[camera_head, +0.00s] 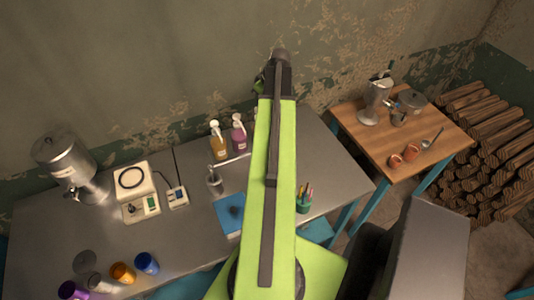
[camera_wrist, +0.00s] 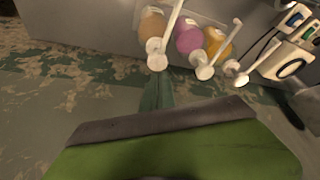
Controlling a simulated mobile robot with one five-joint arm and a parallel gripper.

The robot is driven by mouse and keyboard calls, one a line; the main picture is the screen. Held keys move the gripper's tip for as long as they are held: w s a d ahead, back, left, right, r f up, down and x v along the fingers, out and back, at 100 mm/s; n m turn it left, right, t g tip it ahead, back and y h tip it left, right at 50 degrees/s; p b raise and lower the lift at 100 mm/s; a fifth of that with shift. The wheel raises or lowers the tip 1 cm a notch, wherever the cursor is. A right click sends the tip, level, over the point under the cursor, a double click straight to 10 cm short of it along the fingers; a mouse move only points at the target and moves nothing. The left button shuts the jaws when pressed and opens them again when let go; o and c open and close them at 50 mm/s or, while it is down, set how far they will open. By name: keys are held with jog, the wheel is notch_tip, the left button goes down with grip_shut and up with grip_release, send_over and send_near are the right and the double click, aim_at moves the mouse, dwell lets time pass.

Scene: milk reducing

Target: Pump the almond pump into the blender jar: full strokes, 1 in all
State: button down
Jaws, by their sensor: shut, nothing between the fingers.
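Three pump bottles with white pump heads show in the wrist view: a tan one (camera_wrist: 152,25), a purple one (camera_wrist: 189,39) and an orange one (camera_wrist: 217,43). The tan one looks like the almond pump, but I cannot read a label. My gripper (camera_wrist: 158,82) is shut and empty, its tip close to the tan bottle's white head; I cannot tell whether they touch. In the head view my green arm hides the tan bottle, and my gripper (camera_head: 281,56) is at the far end of the arm. A tall metal vessel (camera_head: 375,101) on the wooden table may be the blender jar.
The metal counter (camera_head: 190,235) holds a large dispenser (camera_head: 70,165), a white scale (camera_head: 134,190), a small metal pot (camera_head: 214,181), several coloured cups (camera_head: 123,272) and a pen holder (camera_head: 304,202). The wooden table (camera_head: 440,145) stands to the right, beside stacked logs (camera_head: 490,150).

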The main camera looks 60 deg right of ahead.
notch_tip(320, 180, up, 6)
jog(key=p, duration=0.5)
jog(key=shift+f, duration=0.15)
